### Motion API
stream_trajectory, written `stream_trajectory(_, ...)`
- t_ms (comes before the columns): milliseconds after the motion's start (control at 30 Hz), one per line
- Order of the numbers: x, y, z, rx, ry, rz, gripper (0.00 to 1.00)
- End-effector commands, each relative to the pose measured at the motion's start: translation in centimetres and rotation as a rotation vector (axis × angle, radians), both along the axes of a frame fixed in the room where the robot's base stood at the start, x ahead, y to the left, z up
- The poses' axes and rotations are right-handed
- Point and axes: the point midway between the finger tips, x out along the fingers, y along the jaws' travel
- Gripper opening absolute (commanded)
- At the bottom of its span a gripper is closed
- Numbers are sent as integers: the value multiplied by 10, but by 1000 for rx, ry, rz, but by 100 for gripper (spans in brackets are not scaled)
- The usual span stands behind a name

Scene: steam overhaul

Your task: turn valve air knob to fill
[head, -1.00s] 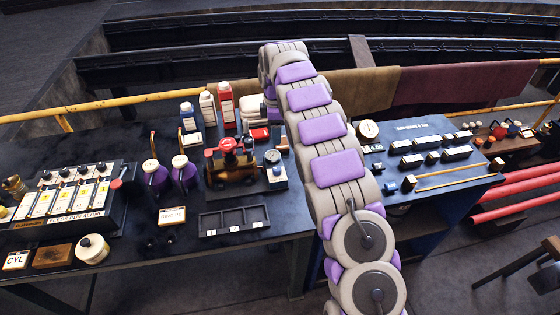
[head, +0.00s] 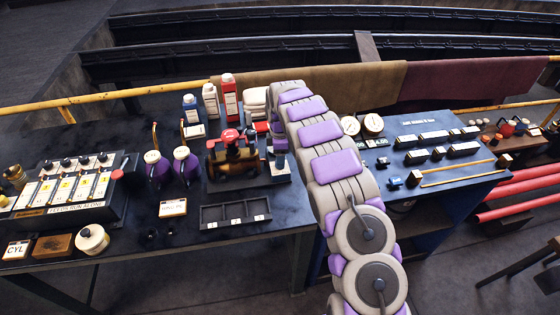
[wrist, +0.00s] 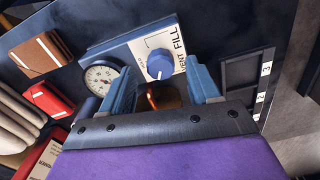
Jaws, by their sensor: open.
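The blue round air knob (wrist: 160,64) sits on a white plate (wrist: 148,45) marked FILL on one side and, partly hidden, a word ending in ENT on the other. My gripper (wrist: 162,84) is open, with one blue finger on each side below the knob in the wrist view; I cannot tell whether either touches it. A dial gauge (wrist: 101,77) is left of the knob. In the head view my gripper (head: 279,146) is over the valve stand (head: 281,172), and the knob is hidden there.
An empty compartment tray (head: 235,212) lies in front. Bottles, including a red one (head: 229,97), stand behind. White folded cloths (head: 255,101) are close behind my gripper.

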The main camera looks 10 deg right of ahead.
Motion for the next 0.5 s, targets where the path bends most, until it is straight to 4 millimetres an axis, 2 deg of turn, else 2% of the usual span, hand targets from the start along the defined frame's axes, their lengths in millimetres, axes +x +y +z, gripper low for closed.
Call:
stream_trajectory(33, 0, 0, -7, 0, 1, 0, 61)
stream_trajectory(200, 0, 0, -18, 0, -2, 0, 61)
stream_trajectory(500, 1, 0, -20, 1, -3, 0, 61)
